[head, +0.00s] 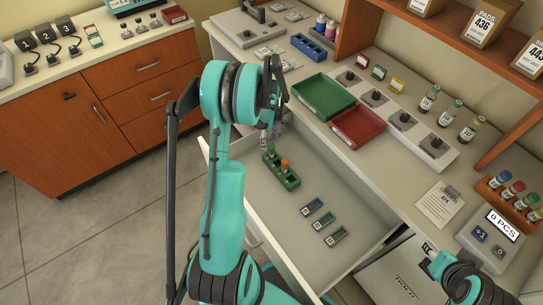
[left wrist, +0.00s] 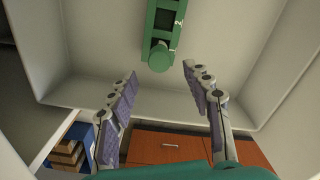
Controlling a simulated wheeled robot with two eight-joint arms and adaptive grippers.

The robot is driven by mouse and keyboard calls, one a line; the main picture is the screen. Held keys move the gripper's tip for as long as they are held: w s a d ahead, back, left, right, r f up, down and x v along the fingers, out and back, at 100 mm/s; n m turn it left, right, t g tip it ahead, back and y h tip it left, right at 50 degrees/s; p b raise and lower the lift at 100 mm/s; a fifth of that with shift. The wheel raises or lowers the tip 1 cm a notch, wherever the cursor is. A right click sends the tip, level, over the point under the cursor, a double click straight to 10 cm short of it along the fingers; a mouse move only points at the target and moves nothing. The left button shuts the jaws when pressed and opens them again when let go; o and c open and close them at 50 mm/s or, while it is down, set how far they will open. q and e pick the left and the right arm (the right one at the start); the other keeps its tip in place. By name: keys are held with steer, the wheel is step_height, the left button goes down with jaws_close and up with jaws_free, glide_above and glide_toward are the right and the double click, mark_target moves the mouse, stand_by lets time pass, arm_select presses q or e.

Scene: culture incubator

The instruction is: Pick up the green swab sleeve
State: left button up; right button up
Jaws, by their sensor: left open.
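A green rack (head: 287,181) stands in the open drawer. The green swab sleeve (head: 270,149) stands upright at its far end, and an orange-topped sleeve (head: 284,164) stands nearer its middle. My left gripper (head: 266,132) hangs just above the green sleeve and partly overlaps it in the head view. In the left wrist view, the left gripper (left wrist: 160,76) is open and empty. The green sleeve's round top (left wrist: 159,57) shows at the end of the rack (left wrist: 164,20), a little beyond the fingertips. Part of my right arm shows at the lower right; its jaws are unclear.
The drawer (head: 345,190) also holds several small dark tags (head: 323,221) with bare floor around them. The counter above carries a green tray (head: 323,96), a red tray (head: 358,127) and several vials (head: 429,97). The drawer walls rise close around the rack.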

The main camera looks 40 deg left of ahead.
mark_target(271, 151)
arm_select(q)
steer(key=f+b, duration=0.1)
steer(key=f, duration=0.1)
steer(key=f+b, duration=0.1)
steer(key=f, duration=0.2)
steer(key=d+f+b, duration=0.1)
steer(key=f, duration=0.1)
steer(key=shift+f, duration=0.15)
steer(key=c, duration=1)
